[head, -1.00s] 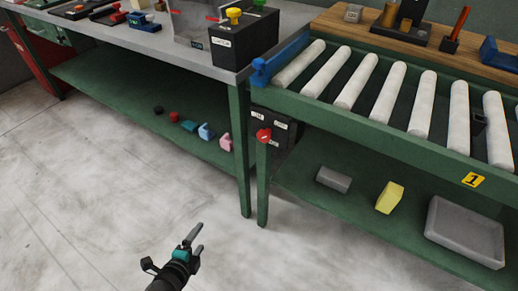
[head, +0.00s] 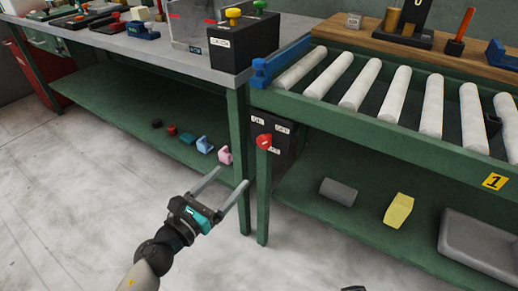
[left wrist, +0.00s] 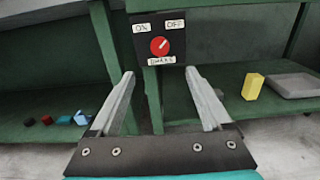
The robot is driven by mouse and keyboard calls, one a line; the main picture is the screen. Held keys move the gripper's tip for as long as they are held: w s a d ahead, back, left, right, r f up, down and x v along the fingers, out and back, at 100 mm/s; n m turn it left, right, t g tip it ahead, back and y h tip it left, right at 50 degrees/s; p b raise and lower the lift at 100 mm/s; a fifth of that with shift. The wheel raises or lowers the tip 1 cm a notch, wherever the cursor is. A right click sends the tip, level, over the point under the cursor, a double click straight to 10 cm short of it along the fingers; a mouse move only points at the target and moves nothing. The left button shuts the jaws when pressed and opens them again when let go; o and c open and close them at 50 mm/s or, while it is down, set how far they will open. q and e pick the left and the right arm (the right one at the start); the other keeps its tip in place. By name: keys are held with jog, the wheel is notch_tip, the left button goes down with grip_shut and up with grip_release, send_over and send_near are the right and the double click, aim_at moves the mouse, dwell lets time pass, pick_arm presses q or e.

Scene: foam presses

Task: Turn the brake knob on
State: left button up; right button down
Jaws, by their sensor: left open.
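The brake knob (head: 264,141) is a round red knob on a dark box (head: 288,134) under the near end of the roller table. In the left wrist view the knob (left wrist: 159,46) has an ON label at its upper left, an OFF label at its upper right and a label below. Its pale mark points up and right, toward OFF. My left gripper (head: 233,176) is open and empty, in front of and below the knob. In the left wrist view its two fingers (left wrist: 159,72) point toward the box, apart from the knob. My right gripper is not in view.
Green table legs (head: 263,200) stand close beside the knob. Above are white rollers (head: 327,77) and a blue block (head: 280,62). A grey cylinder (head: 338,191), a yellow block (head: 398,210) and a grey tray (head: 484,240) are on the lower shelf.

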aim_at(263, 145)
pick_arm(q)
jog(key=b+x, duration=0.1)
jog(key=x, duration=1.1)
jog(key=shift+w+d+b, duration=0.1)
jog(key=shift+w+b, duration=0.05)
jog(key=shift+b, duration=0.15)
jog(key=shift+x, duration=0.8)
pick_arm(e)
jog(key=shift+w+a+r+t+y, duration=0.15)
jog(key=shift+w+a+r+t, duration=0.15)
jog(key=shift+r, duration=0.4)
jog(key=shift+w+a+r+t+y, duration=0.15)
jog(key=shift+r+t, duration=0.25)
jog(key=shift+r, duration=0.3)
pick_arm(q)
jog(key=shift+c, duration=0.4)
grip_shut()
